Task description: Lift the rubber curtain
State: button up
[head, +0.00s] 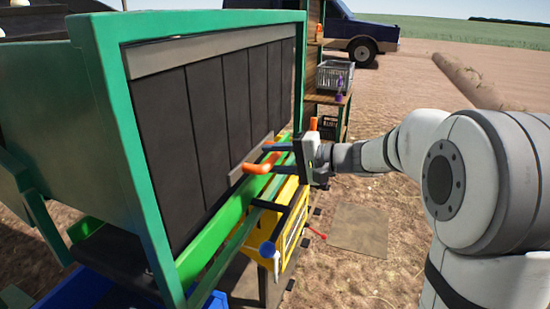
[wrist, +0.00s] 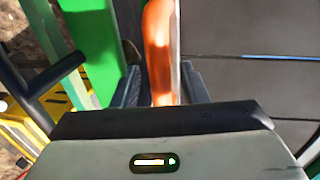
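The rubber curtain (head: 205,108) hangs as dark vertical strips inside a green frame in the head view. A grey bar (head: 238,172) runs along its lower edge and carries an orange handle (head: 258,167). The curtain hangs down. My gripper (head: 268,158) is at the handle, its two fingers apart, pointing at the curtain. In the wrist view the orange handle (wrist: 160,45) lies between the fingers of my gripper (wrist: 160,80), close to both; a firm hold on it does not show. Dark curtain panels (wrist: 250,90) fill the right side there.
A green beam (head: 225,220) runs below the curtain, with a yellow crate (head: 285,240) under it. A shelf with a grey basket (head: 335,75) stands behind. A blue truck (head: 365,35) is parked farther back. Open dirt ground lies to the right.

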jog(key=shift+w+a, duration=0.1)
jog(key=shift+a, duration=0.15)
grip_shut()
dwell(0.3)
